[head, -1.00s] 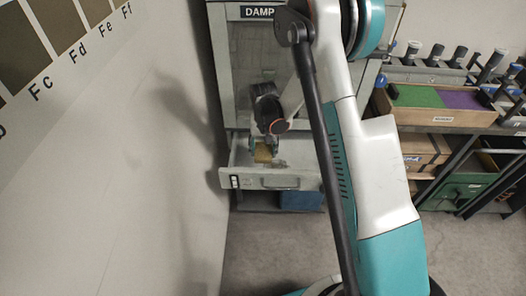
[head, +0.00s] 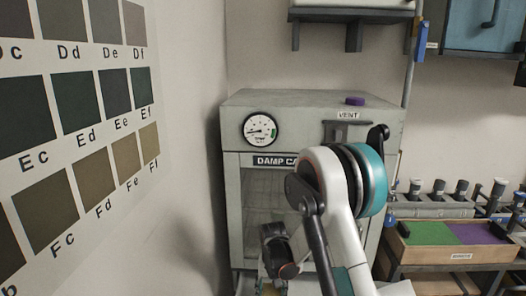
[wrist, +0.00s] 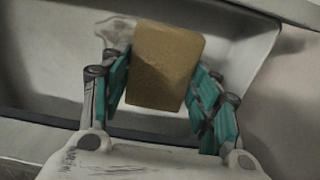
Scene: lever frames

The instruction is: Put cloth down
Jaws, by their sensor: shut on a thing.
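My gripper (wrist: 157,72) is shut on the tan cloth (wrist: 165,62), which looks like a flat rectangular pad with rounded corners. In the wrist view the teal finger pads press on its left and right sides. The cloth is over the pale open drawer (wrist: 55,45); I cannot tell whether it touches the drawer floor. A whitish crumpled patch lies in the drawer to the left of the cloth. In the head view the gripper is low in front of the damp cabinet (head: 245,195), mostly cut off by the bottom edge.
The cabinet carries a round gauge (head: 260,130), a vent lever (head: 378,134) and a purple object (head: 354,101) on top. A wall with colour swatches (head: 75,110) stands close on the left. A wooden tray with green and purple sections (head: 455,257) sits at right.

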